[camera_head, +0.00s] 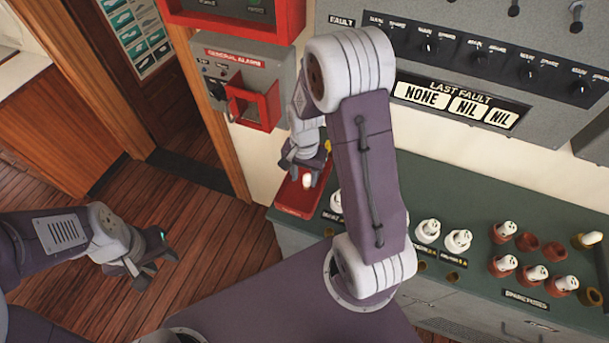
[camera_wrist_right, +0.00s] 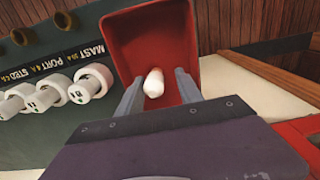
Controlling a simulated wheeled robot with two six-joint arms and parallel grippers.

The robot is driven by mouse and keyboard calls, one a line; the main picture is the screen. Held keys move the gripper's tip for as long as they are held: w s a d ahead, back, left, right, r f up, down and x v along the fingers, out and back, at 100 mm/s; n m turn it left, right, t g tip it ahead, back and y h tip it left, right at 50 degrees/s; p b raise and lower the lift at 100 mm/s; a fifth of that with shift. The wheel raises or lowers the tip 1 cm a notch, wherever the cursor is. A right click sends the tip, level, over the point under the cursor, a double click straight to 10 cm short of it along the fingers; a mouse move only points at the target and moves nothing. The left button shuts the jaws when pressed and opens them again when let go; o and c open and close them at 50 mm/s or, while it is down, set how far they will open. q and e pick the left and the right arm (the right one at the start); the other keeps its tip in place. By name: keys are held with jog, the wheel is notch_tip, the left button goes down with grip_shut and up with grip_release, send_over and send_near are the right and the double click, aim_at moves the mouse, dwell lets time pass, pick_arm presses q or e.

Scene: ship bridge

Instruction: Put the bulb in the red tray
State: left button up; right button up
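The red tray (camera_head: 295,205) sits at the left end of the green counter. In the right wrist view its red interior (camera_wrist_right: 190,45) fills the area beyond my fingers. The white bulb (camera_wrist_right: 153,83) is over or on the tray floor, between my right gripper's fingertips (camera_wrist_right: 160,80), with a visible gap on each side. The bulb (camera_head: 307,182) also shows below the right gripper (camera_head: 308,172) in the head view. I cannot tell whether it rests on the tray floor. My right gripper is open. My left gripper (camera_head: 160,272) is open and empty above the wooden floor.
White fuses (camera_head: 458,240) and reddish-brown fuse holders (camera_head: 528,242) stand on the green counter (camera_head: 460,195) to the right. A red-framed alarm box (camera_head: 255,105) is on the wall behind the tray. Open floor lies to the left.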

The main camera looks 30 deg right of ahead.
notch_tip(320, 180, up, 12)
jog(key=s+a+f+n+t, duration=0.1)
jog(key=s+a+f+n, duration=0.3)
jog(key=s+n, duration=0.4)
jog(key=shift+s+a+f+n+p, duration=0.15)
jog(key=shift+a+f+n+p, duration=0.2)
jog(key=shift+n, duration=0.55)
